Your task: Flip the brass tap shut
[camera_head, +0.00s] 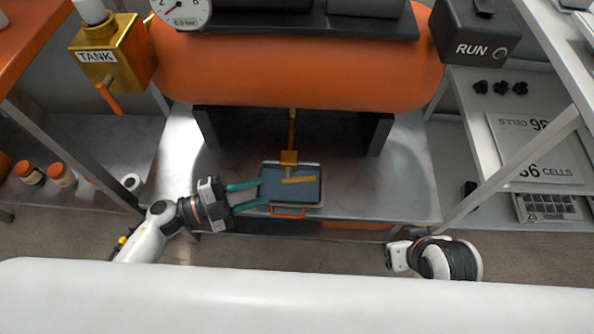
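The brass tap (289,159) hangs on a short pipe below the orange tank (300,72). Its yellow lever (299,180) points to the right, roughly crosswise to the pipe as seen from above. My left gripper (265,191) comes in from the left with its two teal fingers spread apart. Its fingertips are at the left edge of the tray under the tap, left of the lever, with a gap between them and the lever.
A blue-grey tray (308,203) with an orange handle (288,212) lies under the tap on the metal bench (390,195). Dark supports (378,133) flank it. A brass TANK valve (125,55) and a RUN box (478,45) sit above. Metal frame posts stand at both sides.

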